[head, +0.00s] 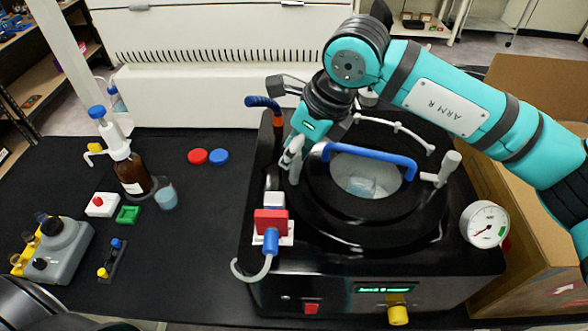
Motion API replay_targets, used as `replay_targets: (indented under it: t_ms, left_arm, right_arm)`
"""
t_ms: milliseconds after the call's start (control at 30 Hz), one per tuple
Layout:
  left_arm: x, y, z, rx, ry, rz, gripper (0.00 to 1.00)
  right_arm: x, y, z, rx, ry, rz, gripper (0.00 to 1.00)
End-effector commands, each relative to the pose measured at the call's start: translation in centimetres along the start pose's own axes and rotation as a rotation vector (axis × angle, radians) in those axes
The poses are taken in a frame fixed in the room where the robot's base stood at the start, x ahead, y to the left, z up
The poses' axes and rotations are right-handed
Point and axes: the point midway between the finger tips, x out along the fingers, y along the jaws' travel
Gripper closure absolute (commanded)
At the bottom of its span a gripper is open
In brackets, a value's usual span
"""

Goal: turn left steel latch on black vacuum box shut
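The black vacuum box (272,180) stands on the dark table at centre right. Its round lid has a clear window and a blue handle (372,152). A steel latch (447,168) stands out at the lid's right side. The left steel latch (294,170) is at the lid's left side, partly hidden by my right gripper (291,153). That gripper reaches down from the upper right, with its fingertips at the latch; whether they are closed on it is too small to tell. A dark part of my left arm shows at the bottom left corner, but its gripper is out of view.
A red valve block (270,220) with a hose sits on the box's left edge. A pressure gauge (484,224) is at its right, near a cardboard box (535,235). A brown bottle (131,172) and small items stand left.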

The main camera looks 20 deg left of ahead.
Motion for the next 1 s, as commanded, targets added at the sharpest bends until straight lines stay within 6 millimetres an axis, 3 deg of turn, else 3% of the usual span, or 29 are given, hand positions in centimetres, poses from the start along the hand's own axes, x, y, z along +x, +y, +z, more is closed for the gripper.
replay_targets:
  t_ms: [33, 400, 700, 1000]
  left_arm:
    - [2.2, 0.1, 0.2, 0.000, 0.000, 0.000, 0.52]
    - [9.2, 0.2, 0.9, 0.000, -0.001, 0.001, 0.52]
    - [13.7, 0.3, 1.3, 0.000, -0.001, 0.001, 0.52]
    - [16.6, 0.3, 1.6, 0.000, -0.001, 0.001, 0.52]
  right_arm:
    - [0.9, 0.0, -0.3, 0.035, -0.004, -0.023, 1.00]
    - [0.7, 0.0, -0.2, 0.362, -0.004, -0.155, 1.00]
    - [0.6, 0.0, -0.1, 0.626, -0.003, -0.264, 1.00]
    - [0.3, 0.0, 0.0, 0.856, -0.003, -0.357, 1.00]
